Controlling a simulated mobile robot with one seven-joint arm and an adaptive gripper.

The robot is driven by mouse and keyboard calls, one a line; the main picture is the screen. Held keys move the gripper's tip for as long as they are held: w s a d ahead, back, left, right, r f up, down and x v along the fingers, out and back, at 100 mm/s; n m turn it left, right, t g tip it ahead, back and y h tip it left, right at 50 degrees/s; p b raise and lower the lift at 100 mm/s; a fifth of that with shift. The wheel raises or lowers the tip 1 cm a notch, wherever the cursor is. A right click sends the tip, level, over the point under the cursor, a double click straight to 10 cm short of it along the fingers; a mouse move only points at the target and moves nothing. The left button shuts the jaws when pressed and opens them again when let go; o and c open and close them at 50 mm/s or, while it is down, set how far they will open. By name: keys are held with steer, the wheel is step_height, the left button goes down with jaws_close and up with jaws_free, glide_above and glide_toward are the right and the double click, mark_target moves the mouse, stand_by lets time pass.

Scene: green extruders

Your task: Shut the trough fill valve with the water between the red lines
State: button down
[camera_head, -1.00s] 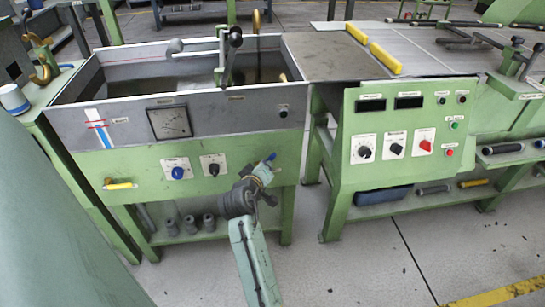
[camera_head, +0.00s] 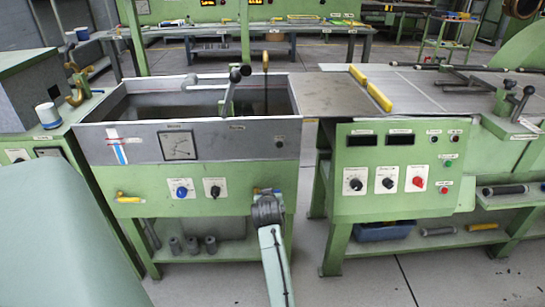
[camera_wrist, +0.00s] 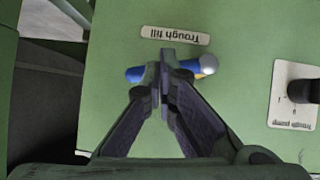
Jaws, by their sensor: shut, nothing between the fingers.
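The trough fill valve (camera_wrist: 134,74) has a blue handle with a yellow part and a pale round end. It lies nearly level under the "Trough fill" label, upside down in the wrist view. My gripper (camera_wrist: 167,62) is shut and empty, its fingertips in front of the handle's middle and hiding it; I cannot tell if they touch. In the head view my gripper (camera_head: 268,208) covers most of the valve. The level gauge (camera_head: 120,153) on the trough's left front is a white-and-blue strip with red lines.
The trough (camera_head: 230,140) has a dial (camera_head: 178,146), a blue knob (camera_head: 181,189) and the black trough pump knob (camera_head: 214,188). A yellow-handled valve (camera_head: 128,199) is at left. A control cabinet (camera_head: 400,175) stands right. Floor lies between stands.

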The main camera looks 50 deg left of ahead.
steer(key=shift+s+a, duration=0.1)
steer(key=shift+a, duration=0.05)
steer(key=shift+s+a+f, duration=0.35)
steer(key=shift+s+a, duration=0.05)
steer(key=shift+s, duration=0.1)
